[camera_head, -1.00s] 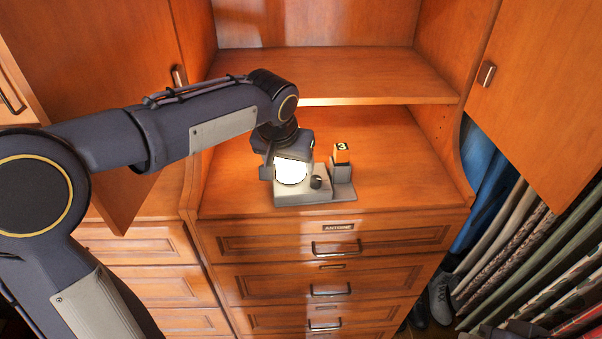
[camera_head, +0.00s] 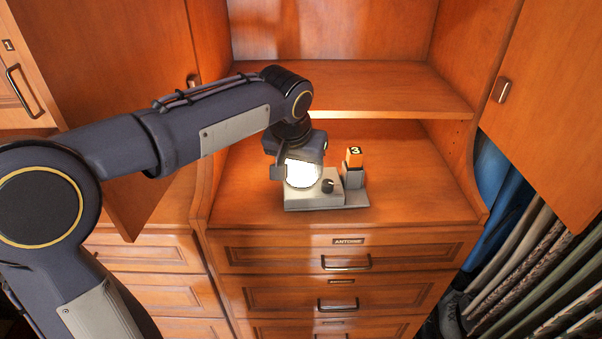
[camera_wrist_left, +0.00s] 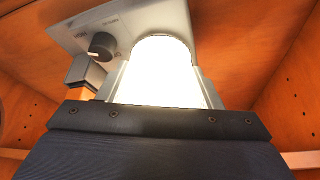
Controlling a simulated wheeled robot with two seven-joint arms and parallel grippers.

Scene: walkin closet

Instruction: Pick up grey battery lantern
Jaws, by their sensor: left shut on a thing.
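The grey battery lantern (camera_head: 313,201) has a flat grey base with a dark knob and a glowing white cylinder (camera_head: 302,174). It is over the counter of the wooden cabinet in the head view. My left gripper (camera_head: 297,163) comes down from above, shut around the glowing cylinder, with a jaw on either side. In the left wrist view the bright cylinder (camera_wrist_left: 160,70) fills the space between the jaws, and the base with its knob (camera_wrist_left: 101,46) shows behind it. Whether the base touches the counter is hard to tell. My right gripper is not in view.
An upper shelf (camera_head: 370,88) is behind my wrist. The counter to the right (camera_head: 420,195) is clear. Cabinet doors stand open at both sides; clothes hang at right.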

